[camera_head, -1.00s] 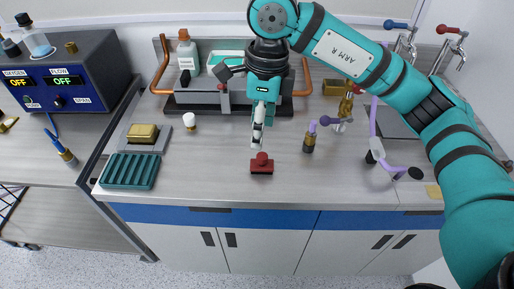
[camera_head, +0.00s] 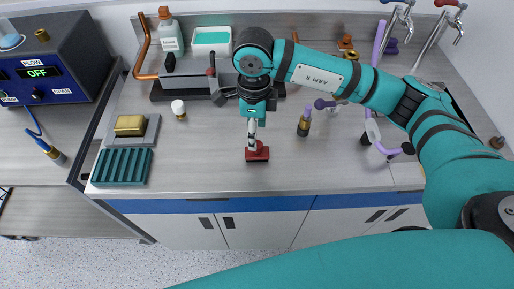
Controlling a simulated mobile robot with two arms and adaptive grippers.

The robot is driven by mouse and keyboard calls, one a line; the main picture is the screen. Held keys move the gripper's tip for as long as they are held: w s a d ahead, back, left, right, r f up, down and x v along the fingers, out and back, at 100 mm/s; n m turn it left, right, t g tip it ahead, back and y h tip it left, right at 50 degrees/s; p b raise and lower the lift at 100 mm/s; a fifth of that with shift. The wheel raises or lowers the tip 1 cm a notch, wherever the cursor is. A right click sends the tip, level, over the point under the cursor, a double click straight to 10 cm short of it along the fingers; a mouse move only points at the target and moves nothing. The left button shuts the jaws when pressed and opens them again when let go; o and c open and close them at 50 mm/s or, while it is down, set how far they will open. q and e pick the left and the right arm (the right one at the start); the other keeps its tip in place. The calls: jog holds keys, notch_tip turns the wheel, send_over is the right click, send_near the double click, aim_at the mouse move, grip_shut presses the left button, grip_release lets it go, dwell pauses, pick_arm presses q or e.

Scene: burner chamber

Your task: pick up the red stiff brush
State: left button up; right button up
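The red brush (camera_head: 257,155), a dark red block, lies on the grey worktop near its front edge. My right gripper (camera_head: 252,143) points straight down over it, with its fingertips at the brush's top. The fingers hide the brush's knob, and I cannot tell whether they are closed on it. The brush appears to rest on the worktop. My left gripper is out of view.
A green ribbed tray (camera_head: 122,167) and a gold block on a grey plate (camera_head: 150,130) lie to the left. A small white-topped knob (camera_head: 178,107) and a brass fitting with a purple end (camera_head: 304,122) stand nearby. Taps (camera_head: 400,20) are at the back right.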

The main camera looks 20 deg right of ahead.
jog(key=shift+f, duration=0.2)
jog(key=shift+s+f+p, duration=0.1)
jog(key=shift+f+p, duration=0.25)
jog(key=shift+p, duration=0.05)
jog(key=f, duration=0.1)
jog(key=f+p, duration=0.1)
jog(key=f, duration=0.1)
jog(key=shift+s+d+f+p, duration=0.15)
jog(key=shift+d+f+p, duration=0.15)
jog(key=shift+p, duration=0.1)
jog(key=shift+a+f, duration=0.1)
jog(key=shift+f, duration=0.35)
grip_shut()
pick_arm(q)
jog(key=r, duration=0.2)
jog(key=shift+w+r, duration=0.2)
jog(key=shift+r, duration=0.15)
pick_arm(e)
jog(key=shift+r, duration=0.1)
